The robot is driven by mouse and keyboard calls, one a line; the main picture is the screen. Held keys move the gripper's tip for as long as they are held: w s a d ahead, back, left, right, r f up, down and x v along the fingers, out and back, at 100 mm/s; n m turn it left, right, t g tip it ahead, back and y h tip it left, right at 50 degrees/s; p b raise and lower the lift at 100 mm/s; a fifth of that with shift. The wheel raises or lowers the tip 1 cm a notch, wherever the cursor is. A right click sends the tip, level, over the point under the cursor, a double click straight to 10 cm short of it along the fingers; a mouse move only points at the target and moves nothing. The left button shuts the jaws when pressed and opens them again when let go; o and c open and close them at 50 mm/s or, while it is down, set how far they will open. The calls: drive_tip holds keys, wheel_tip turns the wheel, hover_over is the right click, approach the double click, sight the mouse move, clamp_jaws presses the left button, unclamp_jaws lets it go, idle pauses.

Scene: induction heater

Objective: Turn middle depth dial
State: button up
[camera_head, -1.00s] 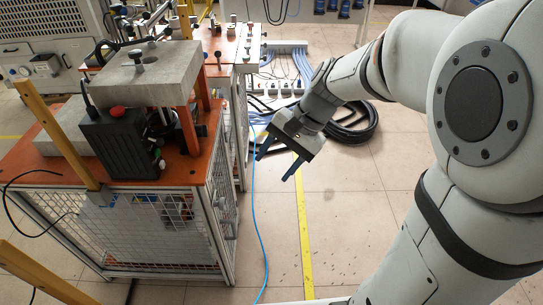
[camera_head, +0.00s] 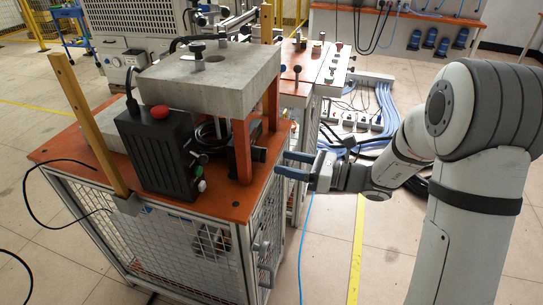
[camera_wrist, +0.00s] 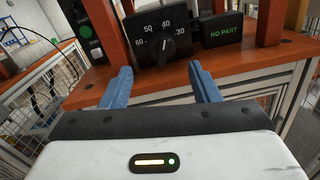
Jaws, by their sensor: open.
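A black dial (camera_wrist: 158,46) with white numbers from 30 to 60 is on a dark panel straight ahead in the wrist view. My gripper (camera_wrist: 160,72) is open and empty. Its two blue fingers point toward the dial, one on each side of it in the picture, and appear apart from it. In the head view my gripper (camera_head: 281,164) is level beside the table's right edge, pointing left at the station. The dial's face is not visible in the head view.
A dark "NO PART" display (camera_wrist: 222,30) is right of the dial. Orange posts (camera_head: 243,152) under a grey slab (camera_head: 208,75) flank this area. A black control box (camera_head: 158,150) with a red button stands to the left on the orange tabletop (camera_head: 235,207).

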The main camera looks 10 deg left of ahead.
sight(269, 167)
drive_tip(key=a, duration=0.3)
drive_tip(key=w+a, duration=0.1)
drive_tip(key=a, duration=0.1)
drive_tip(key=shift+a, duration=0.3)
drive_tip(key=shift+c, duration=0.3)
